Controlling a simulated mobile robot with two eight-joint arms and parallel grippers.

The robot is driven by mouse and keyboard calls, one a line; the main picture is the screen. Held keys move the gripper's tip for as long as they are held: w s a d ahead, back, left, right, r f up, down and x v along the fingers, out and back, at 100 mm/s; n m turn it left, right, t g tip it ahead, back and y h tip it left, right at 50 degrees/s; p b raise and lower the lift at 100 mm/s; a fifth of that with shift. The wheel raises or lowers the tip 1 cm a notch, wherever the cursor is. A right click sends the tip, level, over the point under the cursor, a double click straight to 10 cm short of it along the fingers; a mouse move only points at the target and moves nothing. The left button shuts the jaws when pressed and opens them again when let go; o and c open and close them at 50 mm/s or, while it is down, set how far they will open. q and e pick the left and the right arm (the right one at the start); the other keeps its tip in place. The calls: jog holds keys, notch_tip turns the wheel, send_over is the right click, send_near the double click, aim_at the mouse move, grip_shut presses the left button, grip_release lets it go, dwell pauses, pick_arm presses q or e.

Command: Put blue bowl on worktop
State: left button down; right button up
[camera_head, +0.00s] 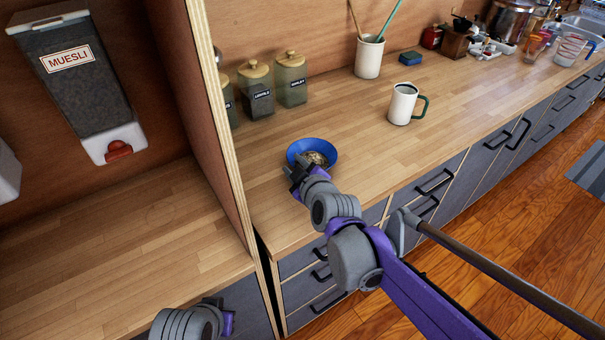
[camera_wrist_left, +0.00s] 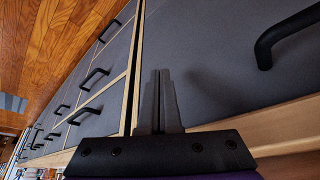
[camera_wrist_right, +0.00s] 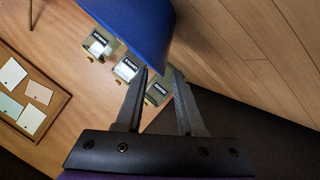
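The blue bowl (camera_head: 327,148) with grainy contents is at the front of the wooden worktop (camera_head: 390,150), upright, and looks to rest on it. My right gripper (camera_head: 294,177) is at the bowl's near-left rim. In the right wrist view the bowl's blue side (camera_wrist_right: 135,25) reaches down to between the fingertips (camera_wrist_right: 158,75), with a visible gap between the fingers; contact is unclear. My left gripper shows at the bottom of the head view, its fingers hidden there. In the left wrist view its fingers (camera_wrist_left: 160,78) are together and empty, before grey cabinet fronts.
A muesli dispenser (camera_head: 80,75) hangs at upper left, beyond a vertical wooden panel (camera_head: 220,120). Several lidded jars (camera_head: 257,90), a mug (camera_head: 402,104) and a utensil pot (camera_head: 369,57) stand behind the bowl. The worktop between bowl and mug is clear. Drawer handles (camera_head: 435,181) stick out below.

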jog(key=p+v, duration=0.1)
jog(key=v, duration=1)
jog(key=shift+s, duration=0.25)
jog(key=s+d+f+m+g+h, duration=0.5)
jog(key=s+d+f+m, duration=0.7)
jog(key=s+d+f, duration=0.5)
jog(key=s+d+g, duration=0.1)
jog(key=s+g, duration=0.1)
jog(key=s, duration=0.1)
jog(key=shift+s+d+m+g+h, duration=0.2)
jog(key=shift+s+m+g+h, duration=0.1)
jog(key=shift+m+h, duration=0.1)
